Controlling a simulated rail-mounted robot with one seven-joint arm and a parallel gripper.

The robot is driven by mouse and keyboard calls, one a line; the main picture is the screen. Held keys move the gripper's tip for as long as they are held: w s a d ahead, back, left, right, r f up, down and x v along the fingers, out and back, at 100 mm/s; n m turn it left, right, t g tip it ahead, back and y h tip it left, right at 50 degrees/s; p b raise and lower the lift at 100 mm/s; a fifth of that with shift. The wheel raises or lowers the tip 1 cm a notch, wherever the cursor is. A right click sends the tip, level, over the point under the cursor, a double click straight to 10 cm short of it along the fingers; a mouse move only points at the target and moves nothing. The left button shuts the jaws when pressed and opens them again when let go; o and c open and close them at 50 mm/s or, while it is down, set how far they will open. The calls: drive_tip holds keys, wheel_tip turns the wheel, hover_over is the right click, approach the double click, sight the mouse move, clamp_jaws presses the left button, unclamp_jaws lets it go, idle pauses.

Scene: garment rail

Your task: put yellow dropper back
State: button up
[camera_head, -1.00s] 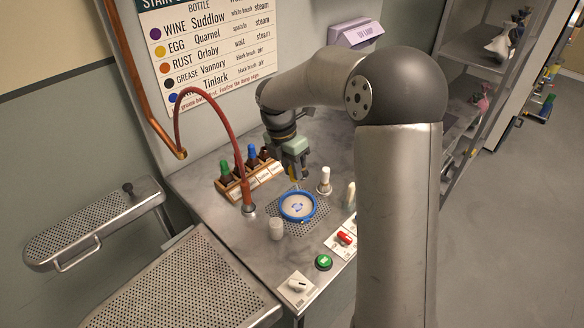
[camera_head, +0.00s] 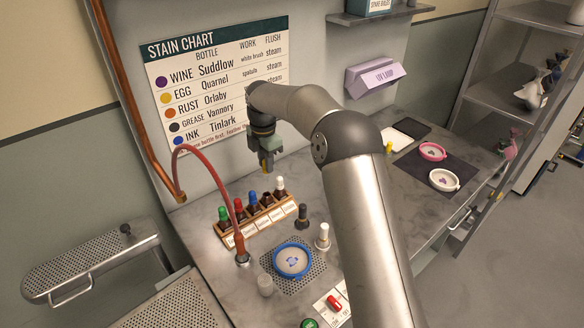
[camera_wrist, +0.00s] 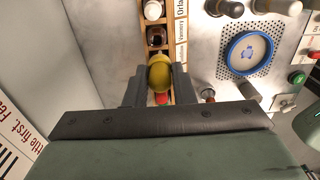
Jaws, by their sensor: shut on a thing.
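My gripper (camera_head: 266,168) is raised above the back of the bench, over the wooden bottle rack (camera_head: 291,208). In the wrist view its fingers (camera_wrist: 159,82) are shut on the yellow dropper (camera_wrist: 159,70), whose rounded yellow bulb faces the camera. The dropper's lower end is hidden. The rack holds bottles with green (camera_head: 223,213), red (camera_head: 238,204), blue (camera_head: 253,198) and white (camera_head: 281,184) tops. A dark bottle without a coloured top (camera_head: 267,200) stands between blue and white. In the wrist view this open-looking brown bottle (camera_wrist: 155,37) lies just beyond the dropper.
A red hose (camera_head: 210,155) arches beside the rack's left end. A blue hoop (camera_head: 292,260) lies on the perforated plate, with a dark brush (camera_head: 303,216) and white-topped piece (camera_head: 322,236) nearby.

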drive_tip(key=shift+w+a, duration=0.2)
drive_tip(key=shift+w, duration=0.05)
drive_tip(key=shift+f, duration=0.15)
drive_tip(key=shift+s+a+f+b, duration=0.1)
drive_tip(key=shift+f+b, duration=0.5)
drive_tip(key=shift+b, duration=0.1)
wheel_tip(320, 180, down, 3)
drive_tip(key=shift+r+b, duration=0.1)
drive_tip(key=shift+b, duration=1.15)
drive_tip(key=shift+p, duration=0.4)
drive_tip(key=shift+f, duration=0.35)
drive_tip(key=shift+f+b, duration=0.4)
drive_tip(key=shift+f, duration=0.25)
drive_tip(key=shift+f, duration=0.2)
